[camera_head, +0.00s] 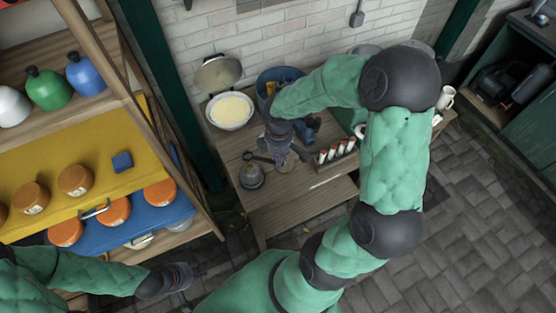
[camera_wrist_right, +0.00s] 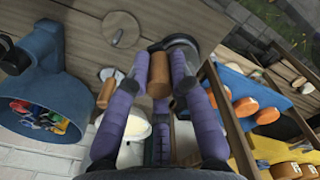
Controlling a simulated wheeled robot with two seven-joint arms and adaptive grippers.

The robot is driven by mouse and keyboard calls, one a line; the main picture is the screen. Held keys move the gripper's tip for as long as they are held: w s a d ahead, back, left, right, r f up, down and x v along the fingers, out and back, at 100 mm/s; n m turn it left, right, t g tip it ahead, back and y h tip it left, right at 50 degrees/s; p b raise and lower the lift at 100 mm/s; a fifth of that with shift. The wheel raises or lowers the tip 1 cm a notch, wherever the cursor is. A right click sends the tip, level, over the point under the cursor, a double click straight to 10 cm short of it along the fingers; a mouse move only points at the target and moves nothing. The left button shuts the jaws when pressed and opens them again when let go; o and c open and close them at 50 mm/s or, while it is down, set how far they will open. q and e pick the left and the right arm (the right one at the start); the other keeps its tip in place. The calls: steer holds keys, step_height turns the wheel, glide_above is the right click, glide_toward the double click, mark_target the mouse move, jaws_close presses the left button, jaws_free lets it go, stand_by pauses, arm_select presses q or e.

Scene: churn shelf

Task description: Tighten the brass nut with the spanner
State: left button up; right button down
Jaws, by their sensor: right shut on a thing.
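My right gripper (camera_head: 284,157) is low over the wooden bench. In the right wrist view its purple fingers (camera_wrist_right: 157,72) are shut on a brown cylinder, which looks like the handle of the spanner. The spanner's dark head (camera_head: 256,157) shows left of the fingers in the head view, beside a grey rounded fitting (camera_head: 251,177). The fitting also shows as a dark round shape in the wrist view (camera_wrist_right: 181,43). I cannot make out the brass nut clearly; whether the spanner touches it is unclear. My left gripper (camera_head: 192,279) is empty at lower left, its fingers apart.
On the bench (camera_head: 310,197) are a bowl (camera_head: 230,111), a blue bucket (camera_head: 268,77) and a rack of red-topped tubes (camera_head: 337,151). A round disc (camera_wrist_right: 120,29) lies near the gripper. Shelves with jars (camera_head: 75,180) stand at left. The bench's front is clear.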

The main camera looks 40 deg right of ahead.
steer(key=shift+s+d+f+b, duration=0.1)
steer(key=shift+f+b, duration=0.3)
steer(key=shift+f, duration=0.1)
steer(key=shift+f+b, duration=0.75)
steer(key=shift+f, duration=0.2)
steer(key=shift+f+b, duration=1.3)
steer(key=shift+f, duration=0.45)
stand_by(1.1)
stand_by(0.6)
steer(key=w+a+m+b, duration=0.3)
steer(key=a+m+b, duration=0.5)
steer(key=a+m, duration=0.7)
steer(key=shift+a+m, duration=0.25)
steer(key=shift+m, duration=0.85)
stand_by(1.3)
